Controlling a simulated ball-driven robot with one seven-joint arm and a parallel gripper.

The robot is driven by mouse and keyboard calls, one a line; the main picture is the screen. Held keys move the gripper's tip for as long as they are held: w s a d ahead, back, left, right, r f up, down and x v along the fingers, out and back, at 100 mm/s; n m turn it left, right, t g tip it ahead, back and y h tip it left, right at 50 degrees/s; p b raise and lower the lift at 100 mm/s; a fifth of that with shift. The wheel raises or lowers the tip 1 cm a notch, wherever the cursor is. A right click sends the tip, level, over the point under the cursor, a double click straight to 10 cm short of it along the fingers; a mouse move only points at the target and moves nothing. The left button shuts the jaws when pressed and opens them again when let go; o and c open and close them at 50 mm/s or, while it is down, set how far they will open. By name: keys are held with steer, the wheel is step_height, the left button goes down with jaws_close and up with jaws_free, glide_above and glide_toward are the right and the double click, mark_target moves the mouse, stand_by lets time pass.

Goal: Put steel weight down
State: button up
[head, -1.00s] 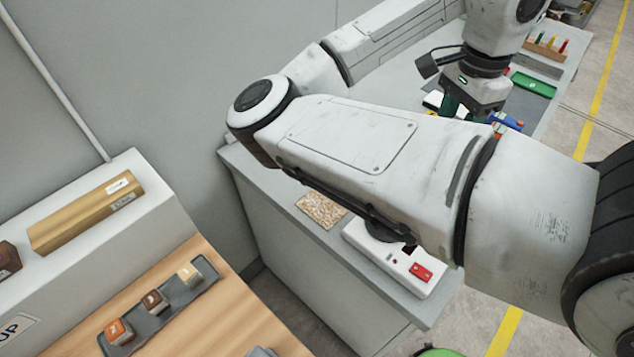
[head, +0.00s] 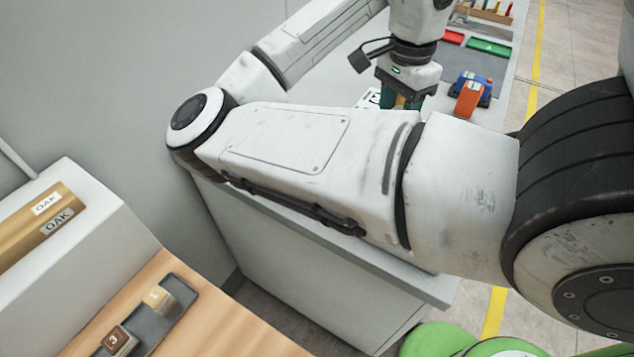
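My gripper (head: 401,101) points down over the far grey bench (head: 345,50), with dark green fingers below a pale wrist. A small brownish patch shows between the fingers, but I cannot tell what it is. I cannot make out the steel weight. The fingertips are small and partly hidden behind my own arm, so whether they are open or shut is unclear. A white card with black marks (head: 369,98) lies just left of the fingers.
A blue device with an orange block (head: 468,99) stands right of my gripper. Red (head: 453,37) and green (head: 489,47) trays lie farther back. A wooden worktop (head: 215,325) with a dark sample holder (head: 178,300) is at lower left. A green round object (head: 432,341) is at the bottom.

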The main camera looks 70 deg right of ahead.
steer(key=w+a+f, duration=0.1)
steer(key=w+f, duration=0.2)
steer(key=w, duration=0.1)
steer(key=w+a+f, duration=0.1)
steer(key=w+f, duration=0.2)
steer(key=w, duration=0.1)
steer(key=w+a+f, duration=0.1)
steer(key=w+f, duration=0.2)
steer(key=w, duration=0.1)
steer(key=shift+w, duration=0.2)
steer(key=shift+w+f, duration=0.5)
steer(key=shift+f, duration=0.1)
steer(key=shift+w+f, duration=0.1)
steer(key=shift+f, duration=1.5)
steer(key=shift+f+b, duration=0.15)
steer(key=shift+b, duration=0.15)
steer(key=o, duration=1.3)
step_height(320, 180, up, 12)
steer(key=shift+w+r, duration=0.1)
steer(key=shift+r, duration=0.05)
